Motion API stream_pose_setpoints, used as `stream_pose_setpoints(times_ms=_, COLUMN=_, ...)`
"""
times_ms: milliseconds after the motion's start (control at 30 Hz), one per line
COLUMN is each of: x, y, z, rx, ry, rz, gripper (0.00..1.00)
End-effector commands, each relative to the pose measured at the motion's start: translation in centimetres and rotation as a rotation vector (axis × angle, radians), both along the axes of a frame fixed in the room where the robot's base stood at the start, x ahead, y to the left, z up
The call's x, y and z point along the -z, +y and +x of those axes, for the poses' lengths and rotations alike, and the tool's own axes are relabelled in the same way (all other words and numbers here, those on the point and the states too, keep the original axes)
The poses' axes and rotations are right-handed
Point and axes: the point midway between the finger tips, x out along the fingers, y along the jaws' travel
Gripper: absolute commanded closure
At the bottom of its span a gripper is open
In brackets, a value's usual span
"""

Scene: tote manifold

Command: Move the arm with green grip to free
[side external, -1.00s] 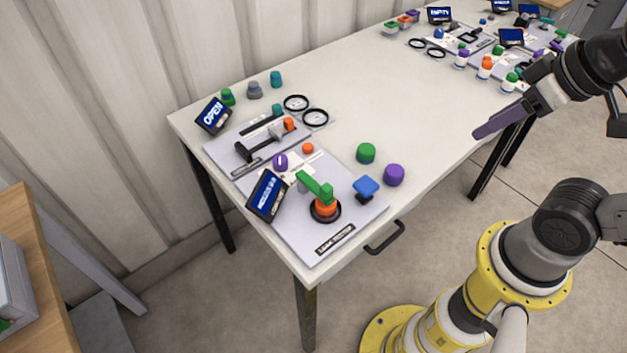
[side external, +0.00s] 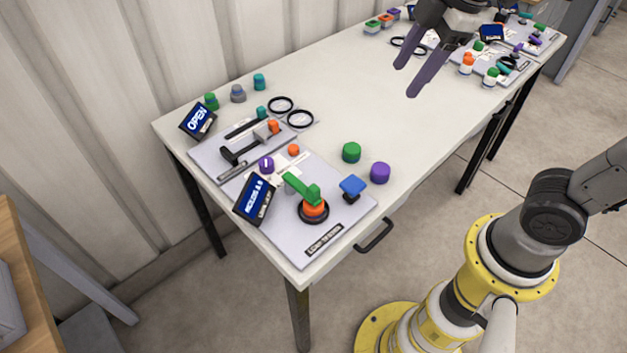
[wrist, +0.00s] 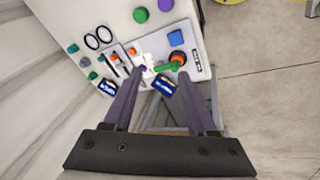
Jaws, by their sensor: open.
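The arm with the green grip (side external: 300,188) sits on an orange hub (side external: 314,208) with a black base, on a grey plate (side external: 292,236) at the near left end of the table. The green grip points up and to the left, toward a small tilted blue screen (side external: 254,200). The lever also shows in the wrist view (wrist: 168,66). My gripper (side external: 412,80) is open and empty, high above the table and well to the upper right of the lever. In the wrist view its two fingers (wrist: 155,82) reach toward the plate from below. The word "free" is not readable.
A blue square knob (side external: 353,186) stands right of the lever. Green (side external: 351,152) and purple (side external: 380,172) round pieces stand behind it. A second plate with a black handle (side external: 240,150) and an "OPEN" screen (side external: 198,121) lies left. The table's middle is clear.

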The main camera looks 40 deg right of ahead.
Motion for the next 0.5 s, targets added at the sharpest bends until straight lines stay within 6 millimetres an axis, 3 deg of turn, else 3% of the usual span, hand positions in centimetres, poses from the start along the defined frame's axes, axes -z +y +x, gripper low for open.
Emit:
stream_pose_setpoints(times_ms=33, x=0.5, y=1.2, z=1.6, rx=-0.081, ry=0.033, rz=-0.021, gripper=0.43)
stream_pose_setpoints(times_ms=200, x=2.8, y=5.6, z=5.8, rx=-0.32, ry=0.13, rz=-0.08, gripper=0.43)
stream_pose_setpoints(times_ms=333, x=5.5, y=8.9, z=7.8, rx=-0.424, ry=0.201, rz=-0.104, gripper=0.43)
stream_pose_setpoints(times_ms=500, x=8.5, y=11.6, z=8.4, rx=-0.482, ry=0.271, rz=-0.124, gripper=0.43)
